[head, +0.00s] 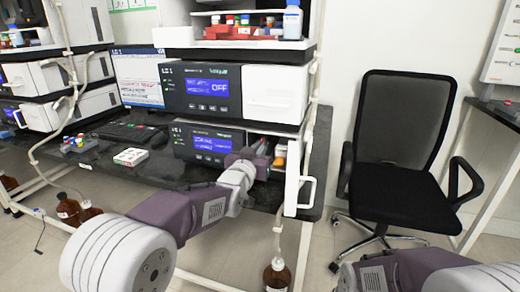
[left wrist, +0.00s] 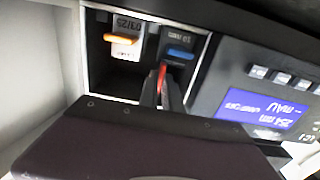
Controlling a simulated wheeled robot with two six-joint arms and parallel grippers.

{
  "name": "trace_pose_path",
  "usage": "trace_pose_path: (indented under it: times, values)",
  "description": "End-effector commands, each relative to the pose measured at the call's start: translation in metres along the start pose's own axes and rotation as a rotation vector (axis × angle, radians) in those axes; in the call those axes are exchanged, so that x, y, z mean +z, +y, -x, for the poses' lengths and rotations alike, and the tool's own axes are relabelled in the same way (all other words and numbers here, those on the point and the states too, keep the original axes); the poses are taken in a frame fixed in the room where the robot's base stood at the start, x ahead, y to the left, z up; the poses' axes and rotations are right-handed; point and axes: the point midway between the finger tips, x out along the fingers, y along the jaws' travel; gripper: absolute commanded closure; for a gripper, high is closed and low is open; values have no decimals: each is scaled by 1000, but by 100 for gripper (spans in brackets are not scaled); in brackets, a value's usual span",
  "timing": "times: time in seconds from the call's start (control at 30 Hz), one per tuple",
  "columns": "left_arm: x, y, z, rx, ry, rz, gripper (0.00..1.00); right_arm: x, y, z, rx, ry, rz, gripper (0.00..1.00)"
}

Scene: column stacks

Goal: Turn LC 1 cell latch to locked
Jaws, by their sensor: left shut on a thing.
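The LC 1 detector unit (head: 207,141) is the lower box of the front stack, with a lit blue screen. Its right-hand bay is open. My left gripper (head: 263,148) reaches into this bay. In the left wrist view the dark fingers (left wrist: 162,88) are shut on a small red lever (left wrist: 162,74), which seems to be the cell latch. Just beyond it is a dark module with a blue bar (left wrist: 180,54). Beside that is a white module with an orange bar (left wrist: 121,39). The fingers hide part of the lever and its base. My right gripper is out of view.
The bay's white door (head: 292,185) stands open to the right of my left gripper. A keyboard (head: 126,132) and a small white box (head: 131,157) lie on the black bench. A black chair (head: 405,150) stands right.

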Motion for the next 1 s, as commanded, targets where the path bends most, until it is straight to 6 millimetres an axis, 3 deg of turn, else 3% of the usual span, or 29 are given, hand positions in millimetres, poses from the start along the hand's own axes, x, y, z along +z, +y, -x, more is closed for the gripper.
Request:
trace_pose_path:
  times: [0.53, 0.6, 0.63, 1.0]
  values:
    - [3, 0, 0, 0, -6, 21, 100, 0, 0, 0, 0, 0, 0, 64]
    - [2, 0, 0, 0, -6, 21, 72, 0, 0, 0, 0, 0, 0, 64]
    - [2, 0, 0, 0, -6, 20, 70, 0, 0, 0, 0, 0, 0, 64]
    - [-1, 0, 6, 0, -2, 19, 70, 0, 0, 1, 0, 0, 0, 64]
